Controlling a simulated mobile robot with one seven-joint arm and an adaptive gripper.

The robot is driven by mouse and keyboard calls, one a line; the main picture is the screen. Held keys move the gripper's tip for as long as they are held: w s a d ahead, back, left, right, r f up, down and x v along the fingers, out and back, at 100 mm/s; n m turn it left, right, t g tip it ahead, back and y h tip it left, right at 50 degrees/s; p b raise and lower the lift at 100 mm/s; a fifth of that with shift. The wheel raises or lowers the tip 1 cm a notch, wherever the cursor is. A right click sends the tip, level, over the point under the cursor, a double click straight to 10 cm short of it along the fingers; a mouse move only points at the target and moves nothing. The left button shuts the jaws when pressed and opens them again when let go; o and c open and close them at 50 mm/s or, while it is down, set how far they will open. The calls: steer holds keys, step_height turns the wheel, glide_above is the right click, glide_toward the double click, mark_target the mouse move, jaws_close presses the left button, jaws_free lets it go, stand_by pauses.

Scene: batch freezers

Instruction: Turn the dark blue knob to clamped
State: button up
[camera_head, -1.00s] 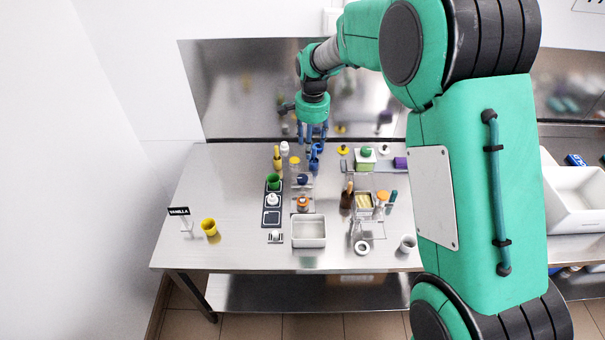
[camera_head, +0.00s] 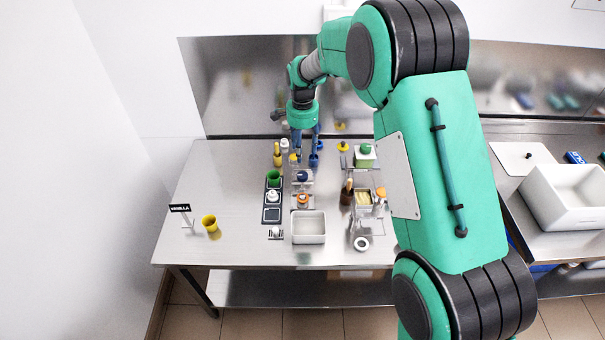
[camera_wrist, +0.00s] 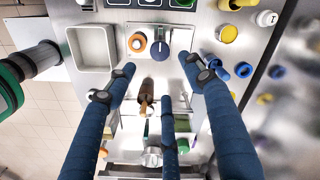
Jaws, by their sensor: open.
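The dark blue knob (camera_head: 302,176) sits on a small light plate near the middle of the table. In the wrist view the knob (camera_wrist: 160,50) shows a round body with a raised bar, beside an orange-and-white knob (camera_wrist: 137,42). My gripper (camera_head: 305,154) hangs above the table, slightly behind the dark blue knob. Its blue fingers are spread open and empty in the wrist view (camera_wrist: 160,78). The knob lies just beyond the fingertips there, apart from them. The knob's position marks are too small to read.
A green cup (camera_head: 273,177) stands left of the knob. A yellow bottle (camera_head: 277,156) stands behind it, and blue cups (camera_head: 314,160) stand at its right rear. A white tray (camera_head: 309,228) is in front. The table's left part is mostly clear around a yellow cup (camera_head: 210,224).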

mark_target(303, 175)
step_height(303, 175, down, 13)
steer(key=shift+f+b, duration=0.1)
steer(key=shift+b, duration=0.65)
steer(key=shift+c, duration=0.5)
steer(key=c, duration=1.1)
